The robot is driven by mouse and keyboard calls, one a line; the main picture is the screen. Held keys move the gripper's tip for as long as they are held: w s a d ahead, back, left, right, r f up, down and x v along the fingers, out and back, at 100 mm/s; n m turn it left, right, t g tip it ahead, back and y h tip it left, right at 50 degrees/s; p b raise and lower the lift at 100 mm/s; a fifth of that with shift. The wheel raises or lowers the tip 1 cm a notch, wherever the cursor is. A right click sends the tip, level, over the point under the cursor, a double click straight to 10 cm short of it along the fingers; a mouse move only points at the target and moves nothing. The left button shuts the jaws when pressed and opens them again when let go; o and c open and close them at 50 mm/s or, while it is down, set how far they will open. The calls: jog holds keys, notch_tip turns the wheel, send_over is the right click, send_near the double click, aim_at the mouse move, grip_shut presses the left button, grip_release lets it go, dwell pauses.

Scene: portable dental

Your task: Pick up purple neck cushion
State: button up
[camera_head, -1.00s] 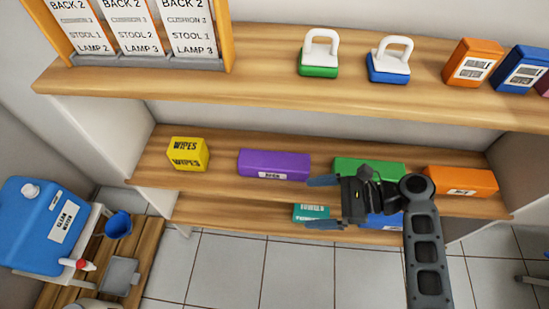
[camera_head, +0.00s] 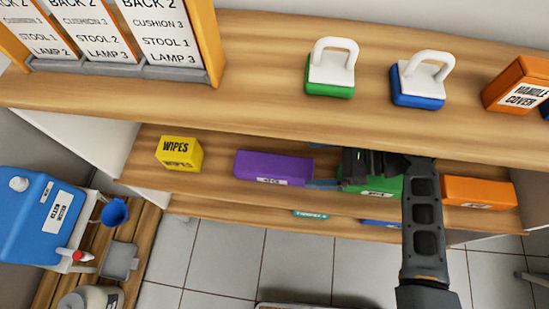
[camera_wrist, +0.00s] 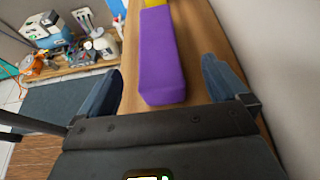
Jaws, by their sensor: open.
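The purple neck cushion (camera_head: 273,168) is a long block with a white label, lying on the middle shelf between the yellow wipes box and a green block. In the wrist view the cushion (camera_wrist: 161,60) extends away from me, its near end between and just beyond my fingertips. My gripper (camera_wrist: 163,88) is open, with one blue finger on each side and nothing held.
The yellow wipes box (camera_head: 179,153) stands left of the cushion. The green block (camera_head: 378,185) and orange block (camera_head: 478,192) are to the right. The upper shelf (camera_head: 260,85) overhangs above. A wall runs close behind the cushion in the wrist view. A blue water container (camera_head: 35,215) stands lower left.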

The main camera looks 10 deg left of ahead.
aim_at(286, 166)
jog(key=x, duration=0.7)
jog(key=shift+s+a, duration=0.15)
jog(key=shift+c, duration=0.4)
jog(key=c, duration=1)
